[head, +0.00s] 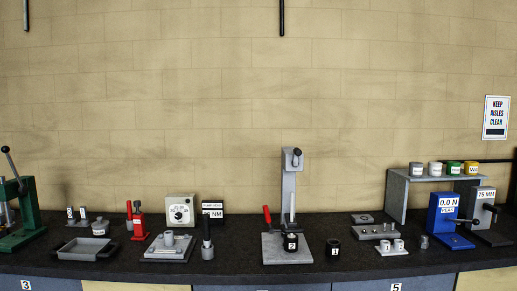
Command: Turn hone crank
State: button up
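In the head view a grey upright stand (287,187) rises from a grey base plate (272,255) near the middle of the bench. A dark knob or crank handle (297,153) sits at the top of its column; I take this as the likely hone crank, but no label confirms it. A red lever (267,215) leans up at the stand's left. A black cylinder marked 2 (291,243) stands on the base plate under a thin light rod (292,207). My gripper is not in view.
A black cylinder marked 3 (333,248) stands right of the base plate. A black-handled tool (207,236) stands to its left. A blue box reading 0.0 N (446,214) and a green press (22,208) stand at the sides. The dark bench (235,262) has some bare room.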

aim_at(296, 152)
jog(key=u, duration=0.1)
jog(key=i, duration=1)
jog(key=u, duration=0.05)
